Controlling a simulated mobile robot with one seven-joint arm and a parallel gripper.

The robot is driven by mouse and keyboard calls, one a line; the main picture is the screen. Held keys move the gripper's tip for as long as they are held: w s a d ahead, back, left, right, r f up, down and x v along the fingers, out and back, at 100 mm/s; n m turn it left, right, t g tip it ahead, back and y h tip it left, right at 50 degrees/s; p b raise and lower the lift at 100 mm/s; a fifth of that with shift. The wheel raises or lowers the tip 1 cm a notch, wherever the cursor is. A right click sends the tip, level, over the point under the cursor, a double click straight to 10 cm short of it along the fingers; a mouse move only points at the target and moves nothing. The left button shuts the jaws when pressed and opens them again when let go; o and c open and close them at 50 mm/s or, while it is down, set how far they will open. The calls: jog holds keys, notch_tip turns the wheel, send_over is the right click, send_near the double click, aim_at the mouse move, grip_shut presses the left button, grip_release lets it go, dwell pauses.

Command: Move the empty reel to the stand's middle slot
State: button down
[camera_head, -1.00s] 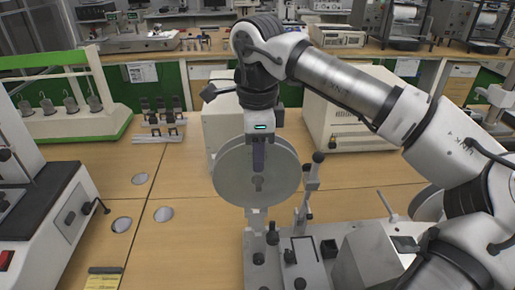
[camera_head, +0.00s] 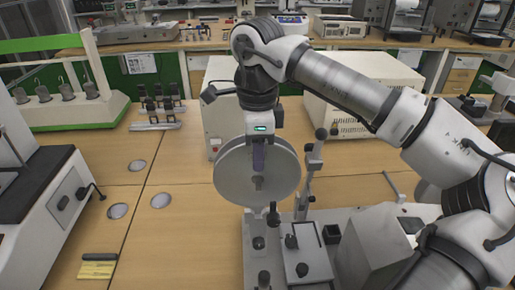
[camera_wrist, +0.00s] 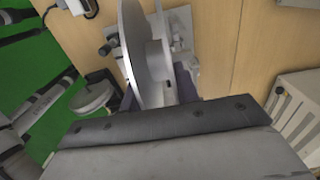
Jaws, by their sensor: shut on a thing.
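A grey disc-shaped reel (camera_head: 232,180) hangs upright under my gripper (camera_head: 258,165) in the head view, flat face toward the camera. My gripper is shut on it, its dark finger overlapping the face near the hub. In the wrist view the reel (camera_wrist: 133,40) shows edge-on as two pale flanges with a hub between; my fingertips are mostly hidden there. A small rack (camera_head: 155,126) with dark uprights stands back left. I cannot tell for sure which is the stand.
A green-and-white apparatus (camera_head: 75,118) with hanging weights stands at left. A white machine (camera_head: 45,200) is at the near left. Pale boxes (camera_head: 360,100) stand behind my arm. A yellow-and-black item (camera_head: 98,268) lies in front. The bench left of the reel is mostly clear, with flat round discs.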

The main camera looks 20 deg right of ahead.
jog(key=shift+f+b, duration=1.8)
jog(key=shift+f, duration=0.65)
